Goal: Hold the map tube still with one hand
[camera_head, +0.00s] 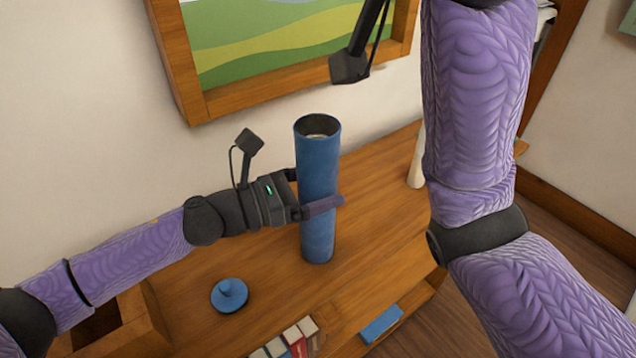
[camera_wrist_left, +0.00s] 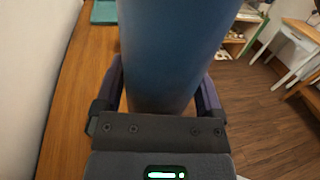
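The blue map tube (camera_head: 317,180) stands upright on the wooden top (camera_head: 385,190), its upper end open with something pale inside. A blue round lid with a knob (camera_head: 229,295) lies apart on the wood, left of the tube's base. My left gripper (camera_head: 322,207) is shut around the tube below its middle, one finger crossing its front. In the left wrist view the tube (camera_wrist_left: 165,50) fills the space between the two fingers, close against both.
Several books (camera_head: 290,343) stand at the front edge, with a blue box (camera_head: 381,324) right of them. An open wooden box (camera_head: 115,330) is at lower left. A framed picture (camera_head: 290,45) hangs on the wall behind. A pale upright object (camera_head: 417,160) stands behind my right arm.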

